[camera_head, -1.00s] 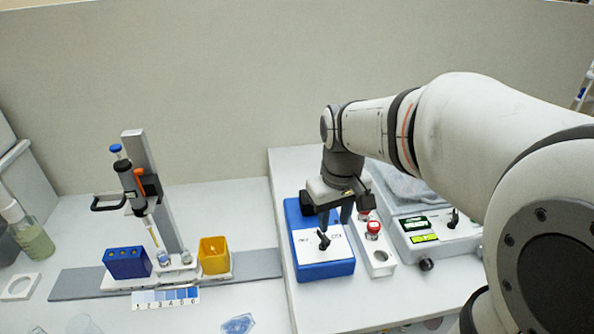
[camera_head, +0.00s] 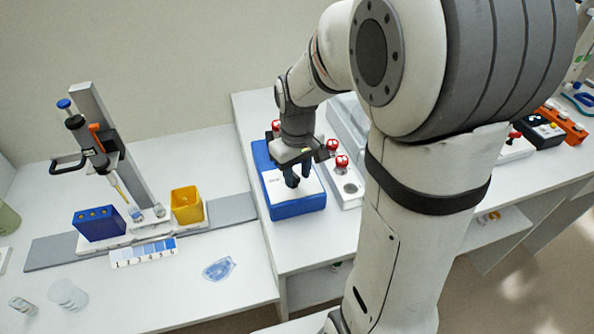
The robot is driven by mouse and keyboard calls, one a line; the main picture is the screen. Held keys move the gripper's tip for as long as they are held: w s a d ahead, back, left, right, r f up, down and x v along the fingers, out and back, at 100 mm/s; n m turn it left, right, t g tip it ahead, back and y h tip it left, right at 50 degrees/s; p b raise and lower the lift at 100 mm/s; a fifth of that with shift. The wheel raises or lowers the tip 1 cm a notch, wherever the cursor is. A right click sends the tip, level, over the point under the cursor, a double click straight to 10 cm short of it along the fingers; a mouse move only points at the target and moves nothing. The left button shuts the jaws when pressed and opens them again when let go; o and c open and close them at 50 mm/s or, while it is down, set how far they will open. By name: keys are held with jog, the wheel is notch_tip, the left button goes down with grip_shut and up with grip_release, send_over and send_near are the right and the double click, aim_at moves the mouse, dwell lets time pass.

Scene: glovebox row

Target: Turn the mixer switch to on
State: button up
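A blue box with a white top panel (camera_head: 312,205), which I take to be the mixer, stands on the raised bench right of centre. Its small black switch knob (camera_head: 291,182) is on the panel, partly hidden by my gripper. The panel print is too small to read, so I cannot tell the switch setting. My gripper (camera_head: 297,174) points down over the panel, low at the knob. Its two dark fingers look apart, one close to the knob; I cannot tell whether they touch it.
A white rack with red-capped vials (camera_head: 341,162) stands just right of the blue box. Left are a pipette stand (camera_head: 105,135), a blue rack (camera_head: 99,224) and a yellow cup (camera_head: 187,205). My arm hides much of the bench on the right.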

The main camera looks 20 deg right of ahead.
grip_shut()
dwell(0.3)
jog(key=shift+m, duration=0.4)
jog(key=m, duration=0.2)
jog(key=shift+a+m, duration=0.2)
jog(key=shift+m, duration=0.1)
jog(key=shift+a+m+b, duration=0.25)
jog(key=shift+m+b, duration=0.15)
jog(key=shift+m, duration=1.4)
grip_release()
